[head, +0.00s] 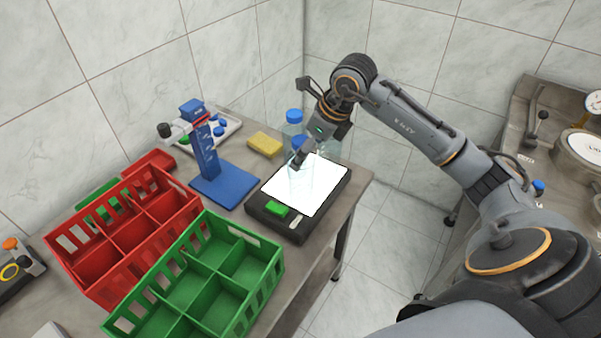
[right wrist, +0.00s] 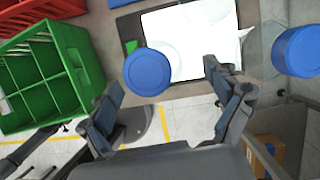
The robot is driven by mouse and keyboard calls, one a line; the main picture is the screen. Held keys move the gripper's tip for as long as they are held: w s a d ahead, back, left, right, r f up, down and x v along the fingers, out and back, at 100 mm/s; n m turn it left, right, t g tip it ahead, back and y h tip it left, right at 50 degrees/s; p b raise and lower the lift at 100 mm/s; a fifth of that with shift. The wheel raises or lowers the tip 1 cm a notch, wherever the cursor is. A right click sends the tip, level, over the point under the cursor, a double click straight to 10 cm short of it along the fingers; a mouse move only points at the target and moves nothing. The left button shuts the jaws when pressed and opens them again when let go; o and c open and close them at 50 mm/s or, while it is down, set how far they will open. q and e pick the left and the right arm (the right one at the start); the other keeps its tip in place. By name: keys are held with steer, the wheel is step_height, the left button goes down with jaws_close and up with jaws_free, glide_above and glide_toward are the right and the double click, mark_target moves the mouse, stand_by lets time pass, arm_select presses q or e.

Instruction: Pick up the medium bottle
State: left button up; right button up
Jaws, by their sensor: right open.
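A clear bottle with a blue cap (head: 299,183) stands upright on the lit white plate of a black device; its cap (right wrist: 147,72) shows in the right wrist view. A second clear bottle with a blue cap (head: 294,116) stands behind it, and a blue cap (right wrist: 298,50) shows at the right of the right wrist view. I cannot tell which one is the medium bottle. My right gripper (head: 305,153) is at the upper part of the bottle on the plate. Its fingers (right wrist: 162,79) are open, with the cap seen between them; contact is not clear. My left gripper is out of view.
The black device (head: 268,218) has a green button. A green crate (head: 236,225) and a red crate (head: 100,290) with compartments stand at left. A blue stand (head: 225,190), a yellow sponge (head: 265,144) and a white tray (head: 232,127) with caps are behind.

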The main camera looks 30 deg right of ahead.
steer(key=p+x, duration=0.1)
steer(key=x, duration=0.4)
steer(key=shift+s+a+p, duration=0.1)
steer(key=shift+s+p, duration=0.1)
steer(key=shift+p, duration=0.1)
steer(key=shift+c, duration=0.8)
steer(key=c, duration=1.5)
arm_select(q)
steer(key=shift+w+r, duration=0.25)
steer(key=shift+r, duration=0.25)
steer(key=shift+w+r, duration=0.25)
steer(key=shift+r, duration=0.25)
arm_select(e)
steer(key=shift+r, duration=0.1)
steer(key=shift+c, duration=0.5)
